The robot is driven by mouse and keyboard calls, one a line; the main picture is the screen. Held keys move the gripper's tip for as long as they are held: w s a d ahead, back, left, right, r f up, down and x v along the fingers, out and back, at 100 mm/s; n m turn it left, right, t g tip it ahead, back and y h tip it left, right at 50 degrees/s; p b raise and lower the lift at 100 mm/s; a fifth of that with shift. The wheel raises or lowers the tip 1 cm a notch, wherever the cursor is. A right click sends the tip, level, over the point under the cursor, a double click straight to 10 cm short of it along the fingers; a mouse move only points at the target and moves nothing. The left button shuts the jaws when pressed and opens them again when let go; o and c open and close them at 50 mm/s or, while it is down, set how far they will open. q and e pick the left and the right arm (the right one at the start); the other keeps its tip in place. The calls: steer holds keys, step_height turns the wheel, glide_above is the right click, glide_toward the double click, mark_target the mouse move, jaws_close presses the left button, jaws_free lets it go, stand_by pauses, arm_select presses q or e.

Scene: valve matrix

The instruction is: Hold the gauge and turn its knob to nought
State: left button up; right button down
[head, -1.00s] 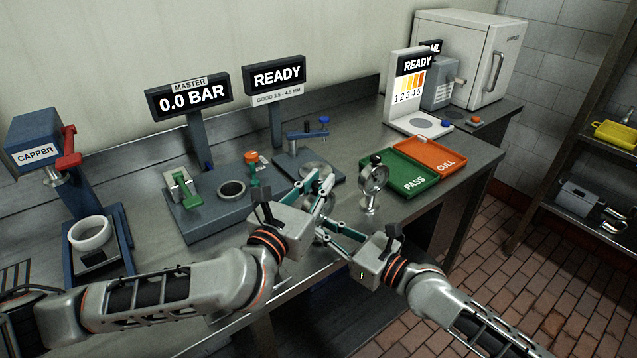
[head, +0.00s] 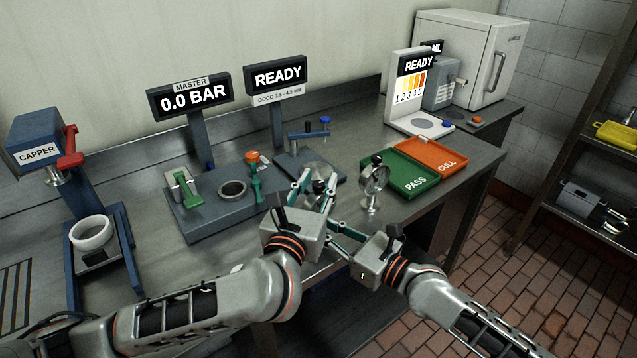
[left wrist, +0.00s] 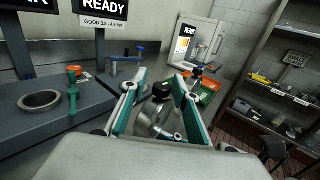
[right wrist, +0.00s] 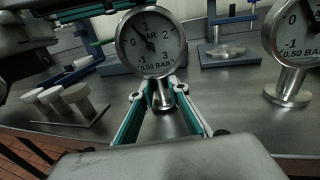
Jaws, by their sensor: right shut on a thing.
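A round gauge (right wrist: 151,42) with a white dial from -1 to 3 bar stands upright in the right wrist view. Its needle points up and left, between 0 and 1. My right gripper (right wrist: 164,90) is shut on the gauge's stem below the dial. The gauge's black knob (left wrist: 161,90) is on top, in the left wrist view. My left gripper (left wrist: 158,80) is open, its fingers apart on either side of the knob; I see no clear contact. In the head view, my left gripper (head: 316,180) partly hides the gauge.
A second gauge (head: 374,178) stands just right, near the green PASS tray (head: 414,182) and orange CULL tray (head: 447,158). A blue-grey master block (head: 205,222), its display reading 0.0 BAR (head: 190,97), is to the left. White stubs (right wrist: 75,97) stand on a plate.

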mark_target(314, 182)
arm_select(q)
steer(key=shift+d+r, duration=0.1)
step_height(314, 182, up, 10)
steer(key=shift+f, duration=0.1)
stand_by(0.6)
steer(key=shift+a+f, duration=0.3)
steer(key=shift+a, duration=0.15)
steer(key=s+a+f+m+g+h, duration=0.4)
steer(key=s+a+f+m+h, duration=0.1)
steer(key=s+a+f+h, duration=0.3)
steer(key=x, duration=0.4)
steer(key=f+x, duration=0.1)
steer(key=x, duration=0.7)
steer(key=shift+s+d+f, duration=0.35)
steer(key=shift+f, duration=0.05)
jaws_close()
